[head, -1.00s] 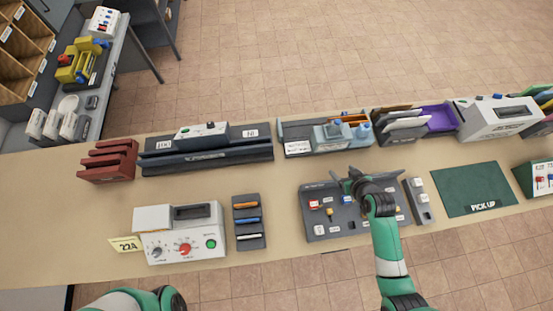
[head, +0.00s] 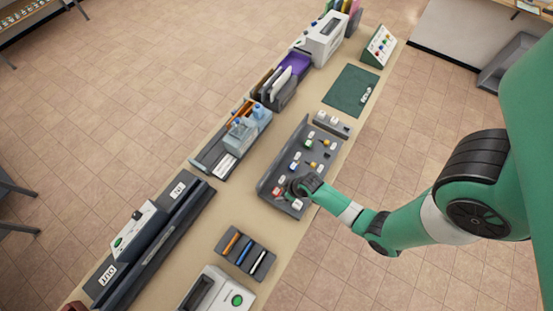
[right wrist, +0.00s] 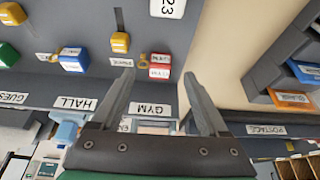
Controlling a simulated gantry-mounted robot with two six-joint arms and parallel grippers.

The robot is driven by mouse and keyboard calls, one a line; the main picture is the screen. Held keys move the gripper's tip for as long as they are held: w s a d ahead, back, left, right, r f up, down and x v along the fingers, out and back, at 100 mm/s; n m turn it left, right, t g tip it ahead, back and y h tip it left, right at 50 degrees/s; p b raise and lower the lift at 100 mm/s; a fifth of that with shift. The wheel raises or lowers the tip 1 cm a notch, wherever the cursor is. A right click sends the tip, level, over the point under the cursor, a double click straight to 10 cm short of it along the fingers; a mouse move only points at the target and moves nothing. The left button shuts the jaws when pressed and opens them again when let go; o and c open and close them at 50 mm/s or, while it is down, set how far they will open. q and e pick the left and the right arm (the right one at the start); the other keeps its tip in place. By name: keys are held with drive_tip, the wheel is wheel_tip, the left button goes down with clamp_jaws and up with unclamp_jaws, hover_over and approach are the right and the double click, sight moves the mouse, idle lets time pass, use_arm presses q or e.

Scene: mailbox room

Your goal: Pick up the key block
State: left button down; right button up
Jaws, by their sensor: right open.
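The dark tray (head: 287,152) holds small coloured blocks and white label tags. I cannot tell which of them is the key block. A red block (head: 276,190) sits at the near end, and a blue block (head: 293,167) and a yellow one (head: 308,169) lie further along. My right gripper (head: 292,187) is over the near end of the tray, close to the red block. In the right wrist view its open fingers (right wrist: 158,88) are empty, with the red block (right wrist: 159,66) beyond and between them. A yellow block (right wrist: 120,42) and a blue block (right wrist: 73,60) are to the left. My left gripper is out of view.
A green mat (head: 351,91) lies further along the table.

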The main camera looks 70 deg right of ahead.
sight(278, 192)
drive_tip(key=x, duration=0.2)
drive_tip(key=b+x, duration=0.1)
drive_tip(key=x, duration=0.2)
drive_tip(key=shift+w+d+r, duration=0.1)
drive_tip(key=shift+w+d, duration=0.05)
drive_tip(key=shift+w, duration=0.2)
clamp_jaws()
